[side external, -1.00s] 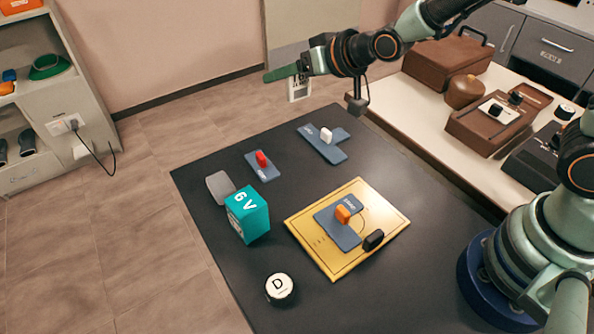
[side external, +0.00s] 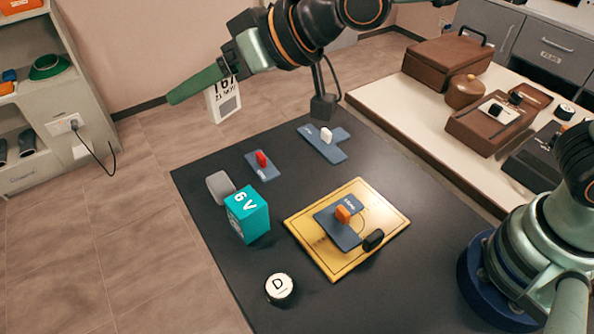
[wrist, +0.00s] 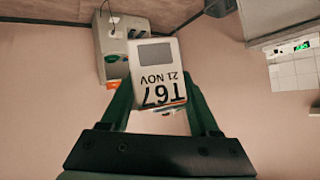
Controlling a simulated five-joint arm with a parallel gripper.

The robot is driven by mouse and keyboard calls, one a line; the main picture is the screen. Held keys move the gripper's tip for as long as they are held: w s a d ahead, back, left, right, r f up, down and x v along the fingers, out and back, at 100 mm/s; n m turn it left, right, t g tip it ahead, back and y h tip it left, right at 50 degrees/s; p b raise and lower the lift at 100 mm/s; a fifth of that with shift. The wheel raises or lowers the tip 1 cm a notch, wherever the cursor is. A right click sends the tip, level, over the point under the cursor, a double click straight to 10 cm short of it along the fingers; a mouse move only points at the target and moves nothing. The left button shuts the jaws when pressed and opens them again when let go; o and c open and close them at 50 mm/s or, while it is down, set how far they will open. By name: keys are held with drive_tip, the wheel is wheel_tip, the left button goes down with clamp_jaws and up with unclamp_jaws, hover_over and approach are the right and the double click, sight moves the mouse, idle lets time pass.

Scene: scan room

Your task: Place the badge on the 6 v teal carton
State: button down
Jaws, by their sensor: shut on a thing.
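The badge (side external: 224,102) is a white card with black print and a grey square. In the wrist view the badge (wrist: 156,68) reads "T67 21 NOV" upside down and sits between the fingertips. My gripper (side external: 205,88) has green fingers and is shut on the badge, high above the table's far side. It also shows in the wrist view (wrist: 158,106). The 6 V teal carton (side external: 250,220) stands upright on the dark table, lower in the picture than the badge and apart from it. Its top carries a white "6 V".
A grey block (side external: 219,186) stands beside the carton. A yellow board (side external: 330,262) with a blue plate and knobs lies to the right. Blue plates with a red knob (side external: 262,158) and white knob (side external: 326,135) lie behind.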

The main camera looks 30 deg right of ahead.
wheel_tip(320, 180, down, 18)
drive_tip(key=shift+f, duration=0.1)
idle(0.5)
drive_tip(key=shift+f, duration=0.1)
drive_tip(key=shift+c, duration=0.6)
unclamp_jaws()
